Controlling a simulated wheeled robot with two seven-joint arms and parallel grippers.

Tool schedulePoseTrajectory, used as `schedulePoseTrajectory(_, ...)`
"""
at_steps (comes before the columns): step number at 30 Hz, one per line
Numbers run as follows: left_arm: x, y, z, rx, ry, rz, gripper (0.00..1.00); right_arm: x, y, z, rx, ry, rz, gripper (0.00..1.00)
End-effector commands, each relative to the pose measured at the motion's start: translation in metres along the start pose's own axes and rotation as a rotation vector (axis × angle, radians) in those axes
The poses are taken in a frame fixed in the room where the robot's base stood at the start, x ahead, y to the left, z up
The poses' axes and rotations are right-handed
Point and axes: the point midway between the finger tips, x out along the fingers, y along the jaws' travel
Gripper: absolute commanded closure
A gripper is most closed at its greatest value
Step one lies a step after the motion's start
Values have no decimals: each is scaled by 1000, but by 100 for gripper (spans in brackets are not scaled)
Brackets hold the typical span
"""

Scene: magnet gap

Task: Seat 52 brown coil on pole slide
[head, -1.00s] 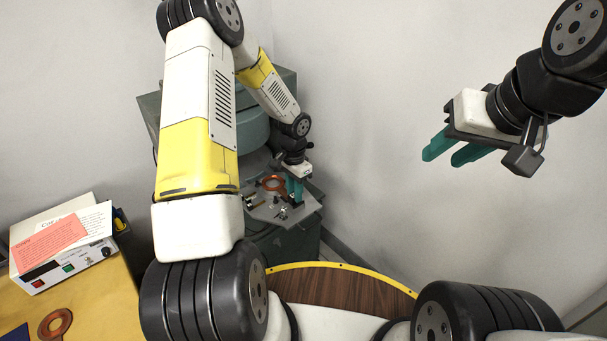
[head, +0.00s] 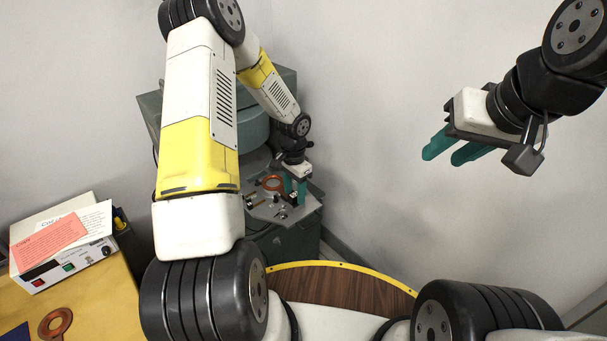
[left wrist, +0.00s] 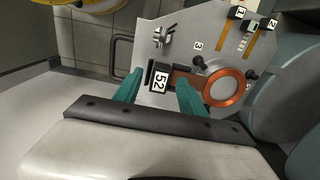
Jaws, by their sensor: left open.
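The brown coil (left wrist: 224,87) is a copper-orange ring with a brown tab and a dark end block labelled 52 (left wrist: 158,79). It lies over the grey slide plate (left wrist: 180,28), near the mark 3. It also shows in the head view (head: 273,183). My left gripper (left wrist: 158,88) is open, its teal fingers apart on either side of the labelled block. It also shows at the plate in the head view (head: 295,191). What lies under the ring is hidden, so I cannot tell how fully it is seated. My right gripper (head: 453,150) is open and empty in the air.
Black knobs (left wrist: 199,62) stand close to the ring. Marks 1 and 2 and brass strips (left wrist: 249,40) are at the plate's far side. A metal clamp fitting (left wrist: 163,37) is on the plate. Another copper ring (head: 55,323) lies on the yellow table, by a white instrument box (head: 67,267).

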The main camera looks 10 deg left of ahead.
Motion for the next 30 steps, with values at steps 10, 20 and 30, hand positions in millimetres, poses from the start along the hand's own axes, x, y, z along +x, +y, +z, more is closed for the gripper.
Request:
schedulePoseTrajectory(10, -42, -1, 0, -2, 3, -4, 52, 0, 0, 0, 0, 0, 0, 64)
schedulePoseTrajectory(20, -77, 0, 0, -1, 0, 0, 52, 0, 0, 0, 0, 0, 0, 64)
schedulePoseTrajectory(30, -80, 0, 0, -2, 1, -2, 52, 0, 0, 0, 0, 0, 0, 64)
